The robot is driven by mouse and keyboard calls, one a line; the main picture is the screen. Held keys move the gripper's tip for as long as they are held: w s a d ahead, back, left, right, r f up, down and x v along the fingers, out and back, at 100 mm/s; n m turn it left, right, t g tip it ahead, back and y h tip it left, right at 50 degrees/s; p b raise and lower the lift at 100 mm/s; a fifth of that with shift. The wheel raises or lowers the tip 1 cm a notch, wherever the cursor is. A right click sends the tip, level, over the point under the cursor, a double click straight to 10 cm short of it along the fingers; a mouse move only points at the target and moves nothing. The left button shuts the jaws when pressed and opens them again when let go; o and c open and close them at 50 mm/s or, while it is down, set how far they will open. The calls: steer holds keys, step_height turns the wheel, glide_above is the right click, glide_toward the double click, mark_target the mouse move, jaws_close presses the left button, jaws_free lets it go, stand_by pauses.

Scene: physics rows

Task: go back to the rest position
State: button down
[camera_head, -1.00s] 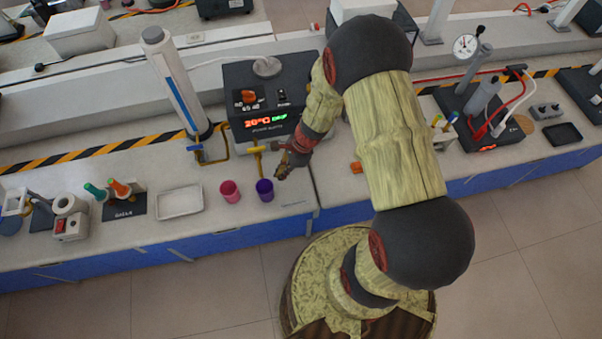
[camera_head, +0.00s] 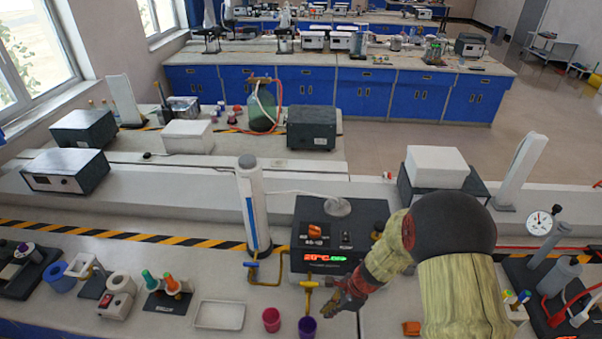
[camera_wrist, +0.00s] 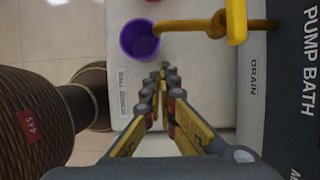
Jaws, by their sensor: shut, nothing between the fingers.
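My gripper (camera_head: 347,298) is shut and empty. In the head view it shows in front of the pump bath (camera_head: 375,215), to the right of the yellow drain tap (camera_head: 308,286) and the purple cup (camera_head: 307,328). In the wrist view the closed fingers (camera_wrist: 164,72) point towards the bench, with the purple cup (camera_wrist: 138,40) just beyond and left of their tips. The yellow tap handle (camera_wrist: 236,20) is to the upper right there. No contact with cup or tap is visible. My arm hides part of the bench on the right.
A pink cup (camera_head: 271,320) stands left of the purple one, with a white tray (camera_head: 219,315) further left. A tall white column (camera_head: 252,205) stands beside the bath. An orange item (camera_head: 411,328) lies right of my gripper. Instruments with red leads (camera_head: 560,290) stand far right.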

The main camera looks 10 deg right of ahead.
steer(key=s+a+r+n+g, duration=0.1)
steer(key=s+r+n+g, duration=0.1)
steer(key=s+r+n, duration=0.35)
steer(key=s+r+n+t+h+b, duration=0.2)
steer(key=s+r+n+b, duration=0.3)
steer(key=r+n, duration=0.3)
steer(key=s+r+n+t+h+b, duration=0.2)
steer(key=s+r+n+t+b, duration=0.2)
steer(key=r, duration=1.2)
steer(key=s+n+b, duration=0.1)
steer(key=n, duration=0.2)
steer(key=shift+d+n+b, duration=0.35)
steer(key=shift+d, duration=0.05)
steer(key=shift+s+r, duration=0.1)
